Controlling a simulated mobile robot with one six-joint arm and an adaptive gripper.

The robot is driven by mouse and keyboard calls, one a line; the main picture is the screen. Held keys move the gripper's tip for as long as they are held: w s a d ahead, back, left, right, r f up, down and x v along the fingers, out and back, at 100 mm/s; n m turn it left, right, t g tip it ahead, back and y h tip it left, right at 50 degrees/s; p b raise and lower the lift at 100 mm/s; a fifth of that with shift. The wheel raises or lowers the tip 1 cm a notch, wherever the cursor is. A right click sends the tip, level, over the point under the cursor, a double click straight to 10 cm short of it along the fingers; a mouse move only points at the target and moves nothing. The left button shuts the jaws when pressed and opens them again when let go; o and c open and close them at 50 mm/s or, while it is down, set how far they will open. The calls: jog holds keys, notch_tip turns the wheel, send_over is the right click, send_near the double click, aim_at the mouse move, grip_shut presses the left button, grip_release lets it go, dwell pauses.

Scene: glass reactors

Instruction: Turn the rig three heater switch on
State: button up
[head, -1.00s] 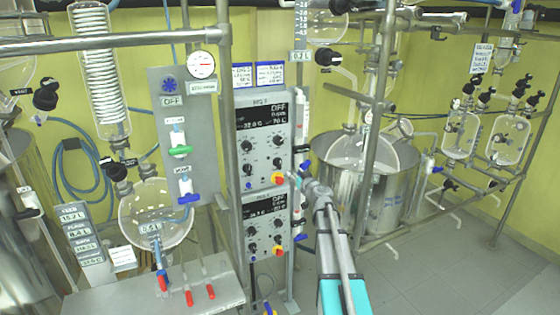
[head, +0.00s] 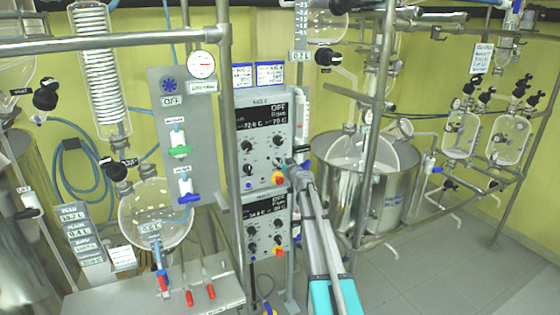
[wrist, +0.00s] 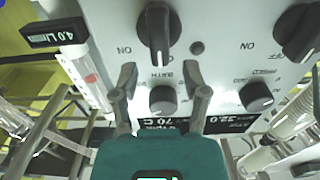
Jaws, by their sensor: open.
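Two grey control panels are stacked in the head view, an upper one (head: 240,158) and a lower one (head: 240,228); their title labels are too blurred to read surely. My gripper (head: 290,168) is at the upper panel's lower right. In the wrist view, the panel appears upside down. My open gripper (wrist: 160,80) has its fingers either side of the line between a large black switch (wrist: 158,32), with ON beside it and BATH below it, and a small round knob (wrist: 163,98). The fingers appear empty. The switch's pointer stands vertical in the picture. Contact cannot be told.
Another large black switch (wrist: 297,32) and small knob (wrist: 256,96) are on the panel's right in the wrist view. A red-yellow button (head: 278,179) sits just below my gripper. Metal posts (head: 228,150), a steel vessel (head: 385,190) and glassware surround the panels. The floor (head: 450,270) is clear.

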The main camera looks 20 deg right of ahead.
jog(key=shift+w, duration=1.05)
grip_shut()
